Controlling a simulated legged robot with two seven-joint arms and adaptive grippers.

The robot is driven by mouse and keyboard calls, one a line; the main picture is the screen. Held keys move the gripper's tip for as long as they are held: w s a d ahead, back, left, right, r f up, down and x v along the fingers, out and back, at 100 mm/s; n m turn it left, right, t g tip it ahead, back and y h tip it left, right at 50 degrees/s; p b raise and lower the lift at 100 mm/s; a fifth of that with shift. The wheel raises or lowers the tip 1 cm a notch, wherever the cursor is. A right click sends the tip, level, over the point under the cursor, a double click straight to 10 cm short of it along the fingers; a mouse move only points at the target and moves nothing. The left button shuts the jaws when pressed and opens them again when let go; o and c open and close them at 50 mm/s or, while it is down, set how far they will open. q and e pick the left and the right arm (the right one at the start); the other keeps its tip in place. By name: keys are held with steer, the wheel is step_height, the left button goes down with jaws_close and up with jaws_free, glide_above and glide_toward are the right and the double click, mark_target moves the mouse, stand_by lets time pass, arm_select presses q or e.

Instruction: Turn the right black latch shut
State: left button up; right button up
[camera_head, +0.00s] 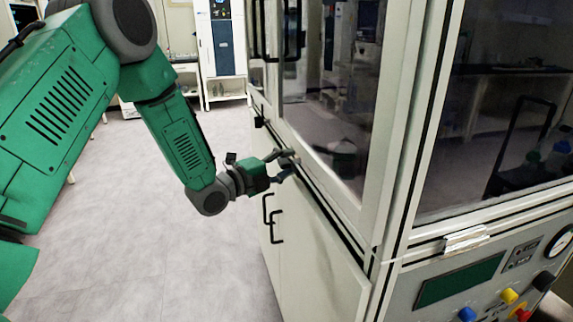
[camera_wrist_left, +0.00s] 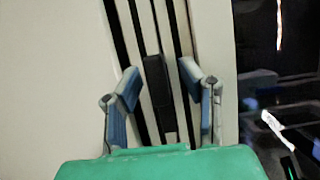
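A black latch (camera_wrist_left: 160,92) shows in the left wrist view, on the pale seam between black strips of the cabinet front. Its long side runs almost along the strips, slightly tilted. My left gripper (camera_wrist_left: 161,84) is open, with one blue-padded finger on each side of the latch. I see gaps between the fingers and the latch. In the head view my left gripper (camera_head: 287,166) is at the seam below the glass door, and it hides this latch. A second small black latch (camera_head: 260,122) sits farther along the same seam. My right gripper is not in view.
The glass door (camera_head: 335,100) stands above the seam and looks closed. Black handles (camera_head: 272,218) stick out from the lower cabinet doors. A control panel (camera_head: 465,285) with knobs is on the right face. The floor (camera_head: 160,240) left of the cabinet is clear.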

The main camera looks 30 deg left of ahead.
arm_select(q)
steer(key=shift+a+f, duration=0.1)
steer(key=shift+a, duration=0.3)
steer(key=shift+c, duration=0.8)
steer(key=shift+a+f, duration=0.1)
steer(key=shift+a, duration=0.15)
jaws_close()
steer(key=shift+s+d, duration=0.1)
steer(key=shift+d, duration=0.25)
steer(key=shift+n+g+p, duration=0.6)
steer(key=shift+n+p, duration=0.3)
steer(key=shift+p, duration=0.15)
steer(key=n+g+p, duration=0.1)
steer(key=n+p, duration=0.2)
steer(key=p, duration=0.1)
steer(key=n+g+h+p, duration=0.1)
steer(key=n+g+p, duration=0.1)
steer(key=n+p, duration=0.2)
steer(key=shift+p, duration=0.35)
steer(key=n+g+h+p, duration=0.1)
steer(key=n+p, duration=0.1)
steer(key=p, duration=0.1)
steer(key=shift+n+g, duration=0.4)
steer(key=shift+r+n+g+h+p, duration=0.2)
steer(key=shift+n+g+h+p, duration=0.4)
steer(key=shift+n+p, duration=0.4)
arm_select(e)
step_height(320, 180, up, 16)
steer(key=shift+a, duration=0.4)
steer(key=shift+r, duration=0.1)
